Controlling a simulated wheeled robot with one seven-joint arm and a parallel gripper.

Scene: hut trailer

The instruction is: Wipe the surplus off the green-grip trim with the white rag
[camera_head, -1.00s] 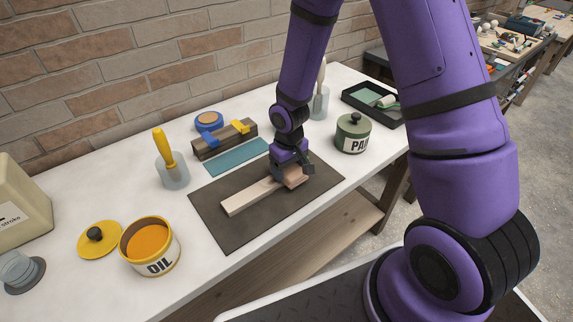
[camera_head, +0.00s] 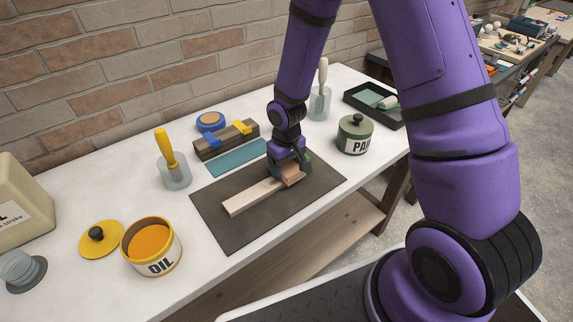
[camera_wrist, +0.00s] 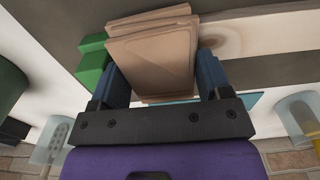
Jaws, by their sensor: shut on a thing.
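The trim is a pale wooden strip (camera_head: 250,197) lying on the dark mat (camera_head: 222,228). It also shows in the wrist view as a light band with a knot (camera_wrist: 228,38). Green blocks (camera_wrist: 92,62) show beside my left finger in the wrist view, and a little green (camera_head: 307,155) shows at the trim's far end. My gripper (camera_head: 290,166) is shut on a folded rag (camera_wrist: 160,55), which looks tan-pink rather than white. The rag is over the trim's far part; whether it touches is hard to tell.
An open oil tin (camera_head: 160,262) and its yellow lid (camera_head: 100,240) stand front left. A jar with a yellow-handled brush (camera_head: 173,172), a clamped wood block (camera_head: 226,142), a green paint tin (camera_head: 355,138) and a black tray (camera_head: 384,116) surround the mat.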

